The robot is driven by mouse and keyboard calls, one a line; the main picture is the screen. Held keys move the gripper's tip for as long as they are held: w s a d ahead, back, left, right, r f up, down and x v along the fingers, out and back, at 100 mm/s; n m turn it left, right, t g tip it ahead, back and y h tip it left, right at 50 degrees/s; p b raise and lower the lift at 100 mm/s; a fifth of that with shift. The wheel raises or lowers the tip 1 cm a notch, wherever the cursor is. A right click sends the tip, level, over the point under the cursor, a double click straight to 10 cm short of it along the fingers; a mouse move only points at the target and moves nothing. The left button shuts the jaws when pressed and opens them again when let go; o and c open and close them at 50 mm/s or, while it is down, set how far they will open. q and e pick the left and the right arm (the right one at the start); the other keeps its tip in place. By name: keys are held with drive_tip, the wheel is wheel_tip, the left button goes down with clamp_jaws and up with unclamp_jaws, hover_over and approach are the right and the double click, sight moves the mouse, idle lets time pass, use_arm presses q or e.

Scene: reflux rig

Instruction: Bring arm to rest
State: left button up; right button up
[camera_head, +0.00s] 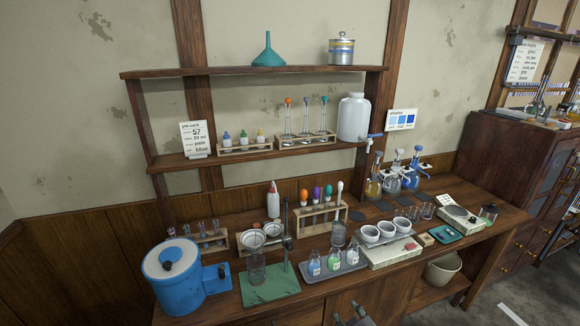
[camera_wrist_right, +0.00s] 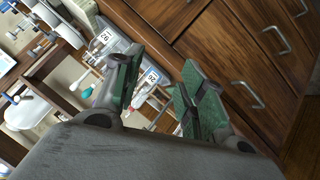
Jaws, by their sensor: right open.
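My right gripper (camera_head: 351,316) shows only as its fingertips at the bottom edge of the head view, in front of the bench's lower cabinet. In the right wrist view, the two green-padded fingers of this gripper (camera_wrist_right: 155,88) stand apart with nothing held between them. The gripper is clear of the bench top (camera_head: 325,287) and its glassware. My left gripper is in neither view.
A grey tray (camera_head: 345,269) with several small bottles lies near the bench's front edge, above my right gripper. A blue canister (camera_head: 172,275) and a green-based stand (camera_head: 270,290) are to its left. Cabinet fronts (camera_wrist_right: 225,45) with handles fill the wrist view's right side.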

drive_tip(key=shift+s+d+f+m+g, duration=0.65)
drive_tip(key=shift+s+d+m+g, duration=0.9)
drive_tip(key=shift+s, duration=2.15)
drive_tip(key=shift+s+d+f+m+g, duration=0.6)
drive_tip(key=shift+s+d+m+g, duration=0.95)
drive_tip(key=shift+s, duration=2.1)
wheel_tip(320, 180, down, 33)
drive_tip(key=s+n+g, duration=0.1)
drive_tip(key=s+g, duration=0.1)
drive_tip(key=s, duration=0.1)
drive_tip(key=s+d+f, duration=0.1)
drive_tip(key=s+f, duration=0.9)
drive_tip(key=s, duration=0.1)
drive_tip(key=s+d+f+g, duration=0.1)
drive_tip(key=s+d+f, duration=0.1)
drive_tip(key=s+f, duration=0.8)
drive_tip(key=shift+s+d+h, duration=0.25)
drive_tip(key=shift+s+h, duration=0.05)
drive_tip(key=shift+s, duration=0.15)
